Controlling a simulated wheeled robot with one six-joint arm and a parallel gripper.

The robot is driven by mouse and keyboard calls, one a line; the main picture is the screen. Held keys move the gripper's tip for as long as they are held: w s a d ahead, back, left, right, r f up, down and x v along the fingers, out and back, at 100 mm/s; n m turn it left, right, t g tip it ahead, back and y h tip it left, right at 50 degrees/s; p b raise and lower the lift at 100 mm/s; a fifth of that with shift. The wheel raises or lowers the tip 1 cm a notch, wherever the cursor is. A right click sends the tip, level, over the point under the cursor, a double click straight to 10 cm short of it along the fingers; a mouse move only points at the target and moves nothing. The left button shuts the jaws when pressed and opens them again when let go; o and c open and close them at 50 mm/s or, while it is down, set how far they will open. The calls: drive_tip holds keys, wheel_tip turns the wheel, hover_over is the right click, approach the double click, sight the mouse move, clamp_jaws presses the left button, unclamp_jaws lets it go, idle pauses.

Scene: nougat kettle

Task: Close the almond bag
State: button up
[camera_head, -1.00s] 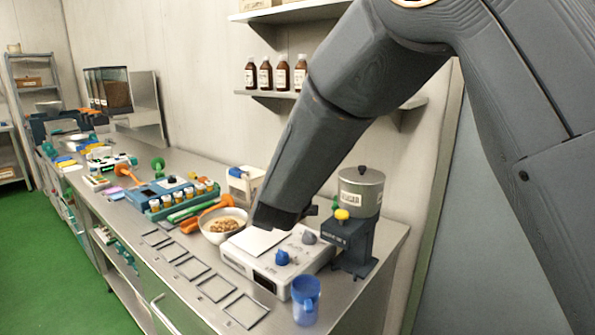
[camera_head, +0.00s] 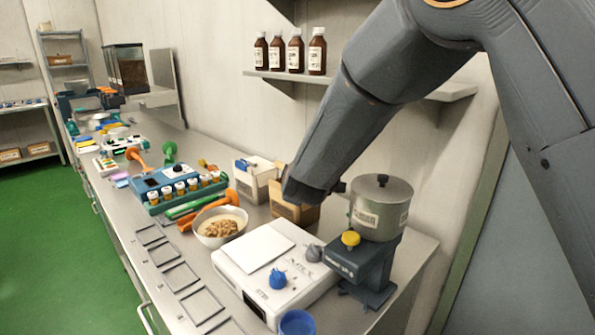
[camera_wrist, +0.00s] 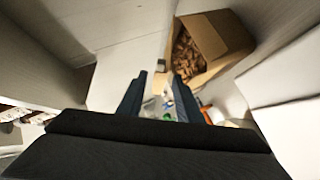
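The almond bag is a brown, box-shaped bag (camera_head: 296,210) at the back of the bench, partly hidden behind the end of my arm in the head view. In the wrist view the brown bag (camera_wrist: 226,36) lies at the upper right. Its top is open and brown almonds show inside. My gripper (camera_wrist: 160,88) has its two dark fingers apart with nothing held between them. The bag is beyond and to the right of the fingers in the wrist view, with no contact visible. The fingertips are hidden in the head view.
A white bag or box (camera_head: 262,182) stands left of the brown bag. A bowl of nuts (camera_head: 219,228), a white scale (camera_head: 262,285), a kettle machine (camera_head: 379,208) and a blue cup (camera_head: 297,323) crowd the bench. Bottles (camera_head: 296,52) stand on the shelf above.

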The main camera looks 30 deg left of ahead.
drive_tip(key=shift+p+x, duration=0.7)
drive_tip(key=shift+x, duration=2.35)
clamp_jaws()
